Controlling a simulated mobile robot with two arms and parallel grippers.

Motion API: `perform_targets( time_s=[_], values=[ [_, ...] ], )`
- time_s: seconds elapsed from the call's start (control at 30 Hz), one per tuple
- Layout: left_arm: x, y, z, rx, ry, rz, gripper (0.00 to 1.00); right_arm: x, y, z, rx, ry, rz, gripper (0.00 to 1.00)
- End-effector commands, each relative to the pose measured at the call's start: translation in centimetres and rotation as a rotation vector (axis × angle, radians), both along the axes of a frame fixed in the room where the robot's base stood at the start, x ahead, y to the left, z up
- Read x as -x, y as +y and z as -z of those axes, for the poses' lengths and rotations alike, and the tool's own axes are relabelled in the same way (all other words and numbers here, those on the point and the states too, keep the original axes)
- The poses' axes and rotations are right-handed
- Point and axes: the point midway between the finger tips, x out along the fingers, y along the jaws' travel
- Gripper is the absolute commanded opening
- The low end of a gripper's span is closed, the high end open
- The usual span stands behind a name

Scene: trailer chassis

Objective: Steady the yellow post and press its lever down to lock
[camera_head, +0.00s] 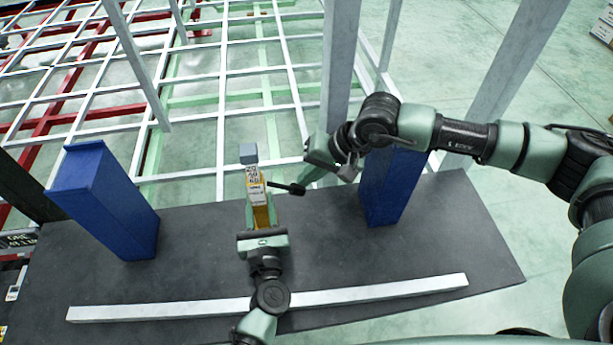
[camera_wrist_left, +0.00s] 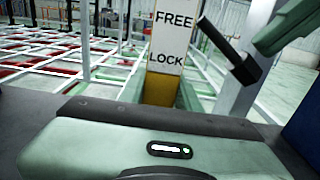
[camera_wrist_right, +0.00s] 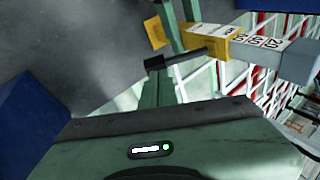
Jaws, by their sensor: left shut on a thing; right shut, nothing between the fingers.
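The yellow post (camera_head: 261,214) stands upright on the dark table, with a white label and a grey top. In the left wrist view its label (camera_wrist_left: 168,38) reads FREE above LOCK. A black lever (camera_head: 286,187) sticks out to the right from the post; in the left wrist view the lever (camera_wrist_left: 229,50) slopes down to the right. My left gripper (camera_head: 262,238) is shut on the post's lower part; its fingertips are mostly hidden. My right gripper (camera_head: 336,160) is shut and empty, to the right of the lever's end. The lever (camera_wrist_right: 180,58) also shows near its fingers in the right wrist view.
Blue blocks stand on the dark table (camera_head: 200,270), one at left (camera_head: 110,205) and one at right (camera_head: 388,190), close under my right forearm. A white bar (camera_head: 370,293) lies along the front. White upright posts and a red, green and white frame lie beyond.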

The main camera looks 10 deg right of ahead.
Motion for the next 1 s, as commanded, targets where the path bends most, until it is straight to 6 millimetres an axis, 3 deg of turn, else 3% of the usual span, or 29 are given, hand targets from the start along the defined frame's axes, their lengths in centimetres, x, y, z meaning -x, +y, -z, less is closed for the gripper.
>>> perform_targets(
  time_s=[0.3,0.5,0.7,1.0],
  values=[
    [0.0,0.1,0.0,0.000,-0.001,-0.003,0.00,1.4,-3.2,-5.6,0.002,-0.004,0.003,0.00],
    [0.0,0.2,0.0,0.000,-0.001,-0.004,0.00,2.1,-4.7,-8.4,0.001,-0.002,0.002,0.00],
    [0.0,0.2,0.0,0.000,-0.001,-0.004,0.00,2.5,-5.2,-9.4,0.001,-0.001,0.000,0.00],
    [0.0,0.2,0.0,0.000,-0.001,-0.004,0.00,2.5,-5.2,-9.4,0.001,-0.001,0.001,0.00]
  ],
)
